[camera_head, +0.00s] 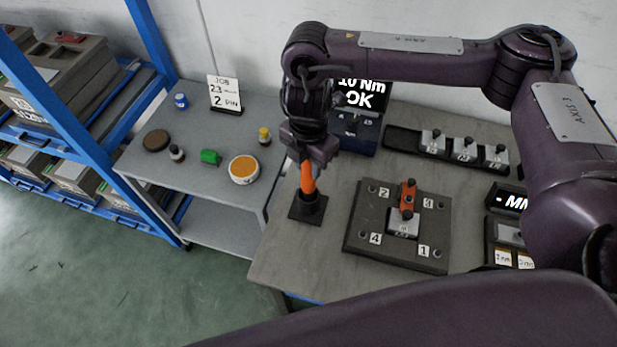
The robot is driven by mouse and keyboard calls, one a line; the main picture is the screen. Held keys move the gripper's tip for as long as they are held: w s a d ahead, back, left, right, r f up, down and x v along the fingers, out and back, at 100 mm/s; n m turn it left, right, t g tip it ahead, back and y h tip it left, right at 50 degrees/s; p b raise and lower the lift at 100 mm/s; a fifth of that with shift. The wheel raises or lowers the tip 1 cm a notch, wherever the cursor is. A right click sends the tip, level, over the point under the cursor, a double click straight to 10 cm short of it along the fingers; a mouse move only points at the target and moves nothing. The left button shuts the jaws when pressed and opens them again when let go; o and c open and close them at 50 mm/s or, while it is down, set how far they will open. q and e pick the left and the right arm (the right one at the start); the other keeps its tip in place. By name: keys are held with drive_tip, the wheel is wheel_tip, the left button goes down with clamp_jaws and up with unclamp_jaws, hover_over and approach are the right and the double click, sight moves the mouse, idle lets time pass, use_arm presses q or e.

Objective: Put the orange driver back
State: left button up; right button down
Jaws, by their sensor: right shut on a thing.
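The orange driver (307,181) stands upright at the left of the workbench, its lower end in a black square holder (309,208). My right gripper (308,163) comes down from above and is shut on the top of the orange driver; its fingers partly hide the handle. How deep the driver sits in the holder is hard to tell. My left gripper is not in view.
A dark plate (354,245) with numbered corners carries an orange clamp (407,197) right of the holder. A display reading OK (359,97) stands behind. A black tray (396,139) holds several metal blocks. A grey side table (207,225) stands left.

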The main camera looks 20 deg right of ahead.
sight(309, 180)
drive_tip(key=shift+w+f+b, duration=0.1)
drive_tip(key=shift+f+b, duration=0.25)
drive_tip(key=shift+f, duration=2.45)
drive_tip(key=shift+f, duration=0.2)
drive_tip(key=c, duration=1.1)
unclamp_jaws()
wheel_tip(309, 180, up, 12)
drive_tip(key=shift+r, duration=0.2)
